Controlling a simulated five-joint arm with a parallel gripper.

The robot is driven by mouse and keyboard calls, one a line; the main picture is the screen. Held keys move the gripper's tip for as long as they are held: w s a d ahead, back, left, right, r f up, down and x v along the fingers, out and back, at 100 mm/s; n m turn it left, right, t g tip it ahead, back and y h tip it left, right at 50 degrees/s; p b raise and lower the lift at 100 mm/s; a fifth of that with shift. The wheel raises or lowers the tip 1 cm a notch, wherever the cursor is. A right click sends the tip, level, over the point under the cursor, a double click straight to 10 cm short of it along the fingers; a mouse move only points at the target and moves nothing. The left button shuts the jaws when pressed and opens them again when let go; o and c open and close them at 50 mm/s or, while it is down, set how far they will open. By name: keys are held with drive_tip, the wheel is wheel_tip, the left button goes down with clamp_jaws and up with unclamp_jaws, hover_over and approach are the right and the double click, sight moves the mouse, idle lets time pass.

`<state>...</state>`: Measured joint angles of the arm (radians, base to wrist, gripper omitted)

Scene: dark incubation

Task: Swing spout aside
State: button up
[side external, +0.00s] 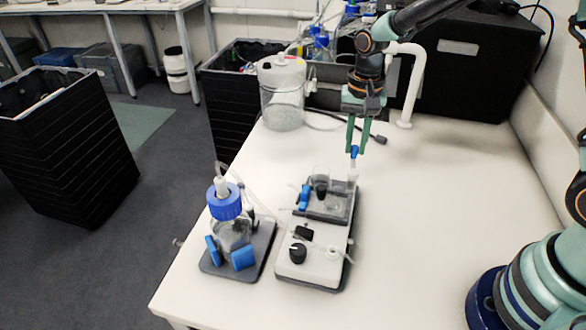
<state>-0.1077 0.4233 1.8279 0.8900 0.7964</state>
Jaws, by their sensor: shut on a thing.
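My gripper (357,150) reaches down over the back right corner of the white-and-grey device (293,271). Its green fingers are shut on a small blue piece (354,153). This blue piece tops a slim upright white post (352,175) at that corner and looks like the spout's grip. The spout's outlet is too small to make out. A clear cup with a dark part (321,182) stands on the device's dark tray (340,217), left of the post. A blue clip (304,197) is at the tray's left side.
A blue-capped bottle (232,230) with tubing stands on a dark plate (262,240) to the left. A large clear jar (282,95) and a white bent pipe (408,90) stand behind. The white table (455,190) is clear on the right.

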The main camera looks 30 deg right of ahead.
drive_tip(key=shift+d, duration=0.1)
drive_tip(key=shift+s+d+m, duration=0.2)
drive_tip(key=shift+s+m, duration=0.05)
drive_tip(key=shift+m, duration=0.5)
drive_tip(key=shift+s+d+m, duration=0.2)
drive_tip(key=shift+s+m, duration=0.05)
drive_tip(key=shift+m, duration=0.5)
drive_tip(key=o, duration=0.7)
drive_tip(key=shift+r, duration=0.1)
wheel_tip(320, 180, up, 4)
drive_tip(key=shift+r, duration=0.2)
